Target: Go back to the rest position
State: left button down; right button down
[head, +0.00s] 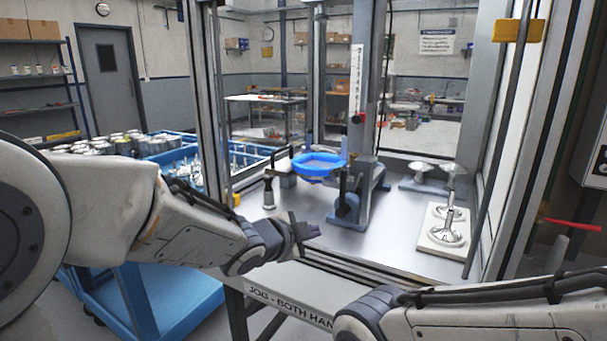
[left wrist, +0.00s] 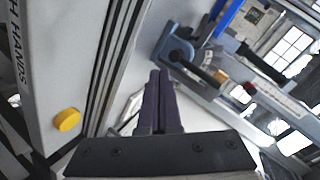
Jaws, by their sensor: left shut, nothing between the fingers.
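My left gripper (head: 303,228) is at the front opening of the machine cell, over the front edge of its metal table (head: 385,245). Its two dark fingers lie together in the left wrist view (left wrist: 160,98), with nothing between them. My right arm comes in at the lower right of the head view, but its gripper is not in view.
A fixture with a blue ring (head: 318,165) and a column (head: 365,90) stand behind the left gripper. A white plate with metal parts (head: 432,240) lies to the right. Frame posts flank the opening. A blue cart (head: 150,295) stands at the left. A yellow button (left wrist: 67,120) is near the left gripper.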

pick_arm(q)
jog(key=s+a+f+n+g+y, duration=0.2)
jog(key=s+f+n+g, duration=0.15)
jog(key=s, duration=0.65)
jog(key=s+a+f+n+g+y, duration=0.2)
jog(key=s+f+n+g, duration=0.15)
jog(key=s, duration=0.65)
jog(key=s+a+f+n+g+y, duration=0.25)
jog(key=s+f, duration=0.25)
jog(key=s, duration=0.5)
notch_tip(320, 180, up, 13)
jog(key=s+n+g+p, duration=0.1)
jog(key=s+p, duration=0.1)
jog(key=p, duration=1)
jog(key=shift+f+g+p, duration=0.15)
jog(key=shift+g+p, duration=0.2)
jog(key=shift+p, duration=0.05)
jog(key=shift+s+a+h, duration=0.1)
jog(key=shift+h, duration=0.15)
